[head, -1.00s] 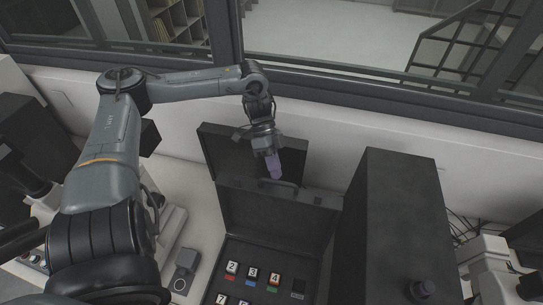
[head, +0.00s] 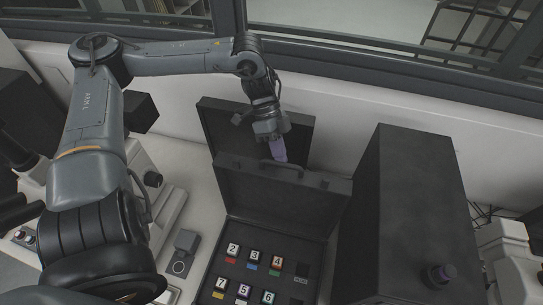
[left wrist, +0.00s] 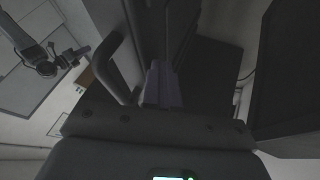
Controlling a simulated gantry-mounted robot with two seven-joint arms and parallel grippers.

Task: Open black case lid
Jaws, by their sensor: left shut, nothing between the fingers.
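The black case (head: 213,262) stands open on the white worktop. Its lid (head: 270,198) is raised and stands up at the back of the case, with its inner side facing me. A black handle (head: 282,166) sits on the lid's top edge and also shows in the left wrist view (left wrist: 104,66). My left gripper (head: 277,150) is shut and empty, with its purplish fingers pointing down just behind the lid's top edge, close to the handle. Whether the fingers touch the lid is unclear. The fingers also show in the left wrist view (left wrist: 163,85). My right gripper is out of view.
Several numbered blocks (head: 254,256) sit in the case base. A second black open panel (head: 222,122) stands behind the lid. A tall black box (head: 410,200) is close on the right. A small grey device (head: 184,250) lies left of the case. Windows line the back wall.

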